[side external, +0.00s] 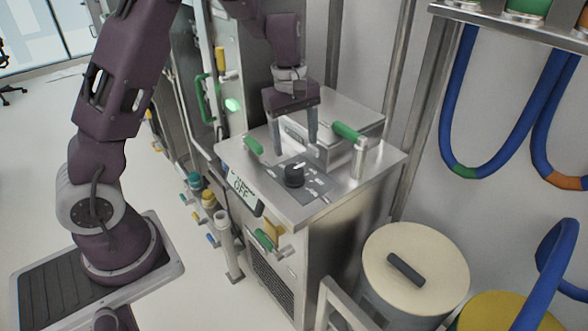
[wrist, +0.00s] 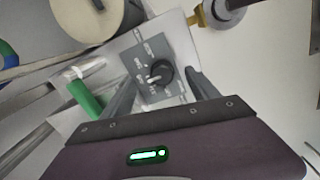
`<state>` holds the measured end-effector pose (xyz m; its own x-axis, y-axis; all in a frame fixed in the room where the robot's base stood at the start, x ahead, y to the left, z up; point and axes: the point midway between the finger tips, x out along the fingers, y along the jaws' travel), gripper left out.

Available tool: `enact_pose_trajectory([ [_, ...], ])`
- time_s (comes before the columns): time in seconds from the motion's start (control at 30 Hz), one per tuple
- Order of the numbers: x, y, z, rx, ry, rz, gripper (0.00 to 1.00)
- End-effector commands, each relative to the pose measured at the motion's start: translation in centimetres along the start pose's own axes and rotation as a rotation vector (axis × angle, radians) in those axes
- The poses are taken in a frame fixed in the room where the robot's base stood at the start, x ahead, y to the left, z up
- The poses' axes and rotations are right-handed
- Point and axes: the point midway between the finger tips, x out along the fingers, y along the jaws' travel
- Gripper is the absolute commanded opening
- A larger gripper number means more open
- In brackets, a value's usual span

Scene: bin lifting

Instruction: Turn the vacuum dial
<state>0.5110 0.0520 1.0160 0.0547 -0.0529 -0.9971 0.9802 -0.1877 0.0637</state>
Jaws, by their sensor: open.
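The vacuum dial (side external: 294,175) is a round black knob with a white mark, on a grey labelled plate (side external: 318,187) on top of the steel cabinet. In the wrist view the dial (wrist: 160,73) lies beyond and between my two fingertips. My gripper (side external: 296,150) points down above the plate, just behind the dial. It is open with nothing between the fingers, and it also shows in the wrist view (wrist: 158,82). The fingers appear apart from the dial. A display (side external: 243,190) on the cabinet front reads OFF.
A raised steel box (side external: 335,120) sits behind. A lidded drum (side external: 415,265) stands at the right, below blue hoses (side external: 460,100).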

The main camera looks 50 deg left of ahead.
Motion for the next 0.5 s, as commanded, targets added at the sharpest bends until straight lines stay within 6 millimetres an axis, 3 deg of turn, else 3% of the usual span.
enact_pose_trajectory([
  [0.03,1.9,0.3,-1.1,-0.056,0.018,-0.030,0.70],
  [0.13,3.9,0.7,-2.5,-0.127,0.041,-0.055,0.70],
  [0.5,10.1,0.3,-3.0,-0.145,0.046,-0.064,0.70],
])
